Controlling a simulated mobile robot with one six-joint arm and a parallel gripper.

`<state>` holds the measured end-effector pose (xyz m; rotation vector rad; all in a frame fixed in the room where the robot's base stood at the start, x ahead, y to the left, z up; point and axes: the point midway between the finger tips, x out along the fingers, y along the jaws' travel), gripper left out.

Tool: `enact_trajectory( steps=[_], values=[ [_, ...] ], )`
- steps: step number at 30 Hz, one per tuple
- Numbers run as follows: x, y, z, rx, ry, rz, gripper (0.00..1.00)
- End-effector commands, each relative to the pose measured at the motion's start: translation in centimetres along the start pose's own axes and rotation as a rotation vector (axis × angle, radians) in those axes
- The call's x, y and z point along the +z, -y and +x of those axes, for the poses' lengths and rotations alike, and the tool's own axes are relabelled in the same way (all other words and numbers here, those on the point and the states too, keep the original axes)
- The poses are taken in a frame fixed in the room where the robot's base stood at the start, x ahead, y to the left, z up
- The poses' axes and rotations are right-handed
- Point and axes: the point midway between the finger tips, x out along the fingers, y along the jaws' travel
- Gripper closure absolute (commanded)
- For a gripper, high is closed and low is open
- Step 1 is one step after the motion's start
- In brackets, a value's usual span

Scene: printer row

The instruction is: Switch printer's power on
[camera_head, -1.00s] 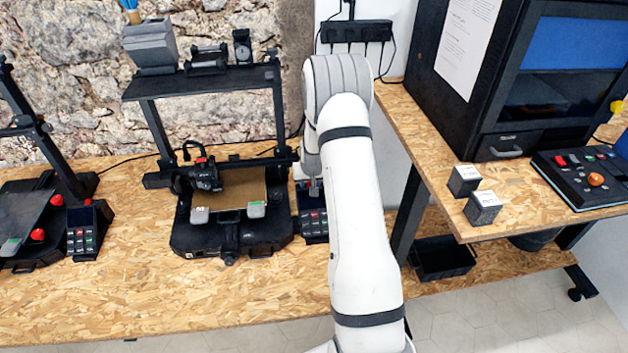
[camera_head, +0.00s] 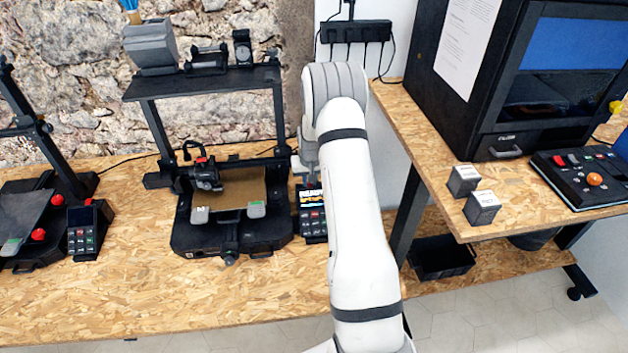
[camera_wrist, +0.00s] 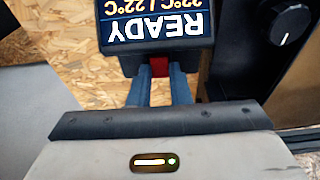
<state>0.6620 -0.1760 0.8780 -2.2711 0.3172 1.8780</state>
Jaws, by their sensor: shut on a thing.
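The middle printer (camera_head: 232,230) stands on the wood-chip table, with its control box (camera_head: 313,226) at its right side. The screen (camera_head: 310,197) is lit; in the wrist view it (camera_wrist: 155,20) reads READY and 22°C / 22°C, upside down. My gripper (camera_wrist: 159,78) has its two blue-grey fingers close together at the box's edge, shut on a small red switch (camera_wrist: 159,67). The fingers cover part of the switch, so its exact position is unclear.
Another printer with a dark-screened control box (camera_head: 85,230) stands at left. A dark knob (camera_wrist: 287,22) is close by on the right in the wrist view. Two small boxes (camera_head: 482,208) and a control panel (camera_head: 590,180) sit on the right table.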

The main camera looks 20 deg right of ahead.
Motion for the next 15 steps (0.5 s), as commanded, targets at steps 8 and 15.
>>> enact_trajectory(
  steps=[8, 15],
  values=[
    [-0.07, -0.14, 0.09, 0.002, 0.040, 0.000, 1.00],
    [-0.06, -0.15, 0.10, 0.002, 0.039, 0.001, 0.78]
  ],
)
